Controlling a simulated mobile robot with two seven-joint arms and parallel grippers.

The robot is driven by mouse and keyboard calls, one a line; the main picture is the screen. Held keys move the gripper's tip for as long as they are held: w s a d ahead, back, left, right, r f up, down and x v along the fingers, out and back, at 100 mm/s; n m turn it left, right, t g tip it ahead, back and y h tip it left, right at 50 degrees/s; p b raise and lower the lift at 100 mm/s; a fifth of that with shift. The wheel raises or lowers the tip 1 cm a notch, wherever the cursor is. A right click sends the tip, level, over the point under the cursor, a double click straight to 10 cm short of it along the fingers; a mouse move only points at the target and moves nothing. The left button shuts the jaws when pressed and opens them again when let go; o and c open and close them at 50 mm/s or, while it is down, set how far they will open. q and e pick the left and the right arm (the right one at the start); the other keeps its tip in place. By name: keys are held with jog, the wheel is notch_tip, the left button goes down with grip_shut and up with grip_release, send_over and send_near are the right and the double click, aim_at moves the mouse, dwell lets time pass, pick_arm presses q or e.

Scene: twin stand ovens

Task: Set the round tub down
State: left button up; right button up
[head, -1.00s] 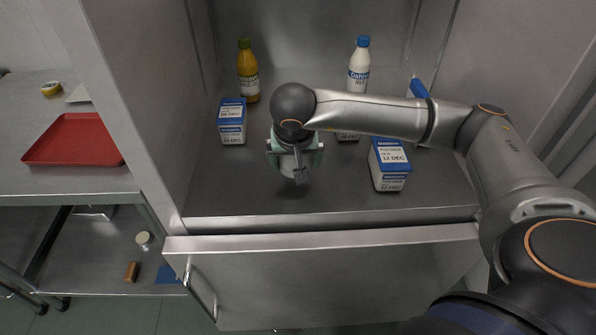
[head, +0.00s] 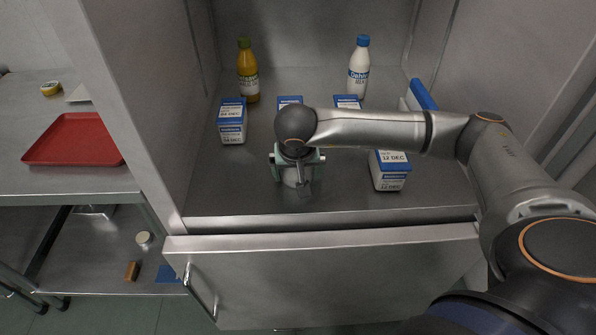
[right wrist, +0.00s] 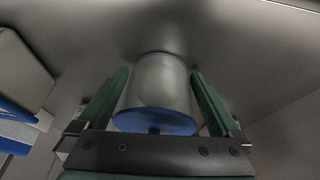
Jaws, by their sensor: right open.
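The round tub (right wrist: 157,85) shows in the right wrist view as a pale grey cylinder with a blue end. It stands between the two green fingers of my right gripper (right wrist: 160,95), with a gap at each side. In the head view my right gripper (head: 297,165) is low over the front middle of the metal compartment floor (head: 240,190). The tub (head: 291,178) is mostly hidden there by the gripper. The right gripper is open around the tub. My left gripper is not in view.
Blue-and-white cartons stand left (head: 232,122), behind (head: 347,102) and right (head: 389,172) of the gripper. A yellow bottle (head: 248,75) and a white bottle (head: 358,70) stand at the back. The open door (head: 330,285) hangs in front. A red tray (head: 75,140) lies on the left table.

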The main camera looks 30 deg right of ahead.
jog(key=v, duration=1.2)
dwell(1.0)
